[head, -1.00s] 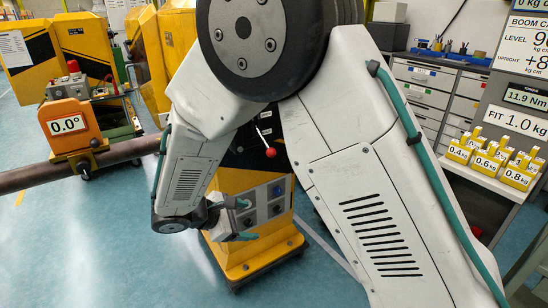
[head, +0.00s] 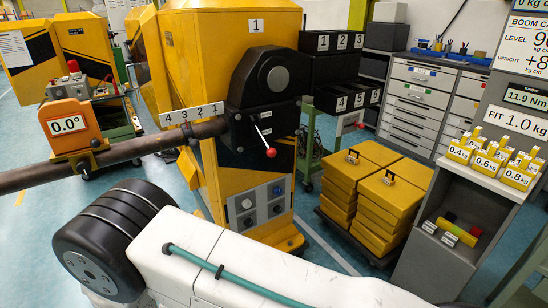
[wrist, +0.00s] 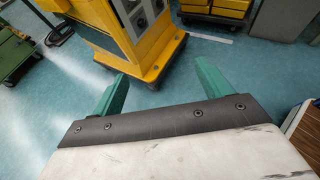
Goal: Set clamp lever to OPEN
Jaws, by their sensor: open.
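The clamp lever (head: 264,140) is a thin rod with a red ball knob, on the black clamp block (head: 240,128) of the yellow machine in the head view. It slants down to the right. Small white marks sit beside it, too small to read. My gripper (wrist: 160,84) shows in the wrist view with its two green fingers wide apart and nothing between them. It points at the floor near the foot of the yellow machine (wrist: 140,45), away from the lever. The lever is not in the wrist view, and my gripper is out of the head view.
Stacked yellow boxes (head: 375,190) stand right of the machine. A grey weight stand (head: 450,215) is further right. Blue floor lies between.

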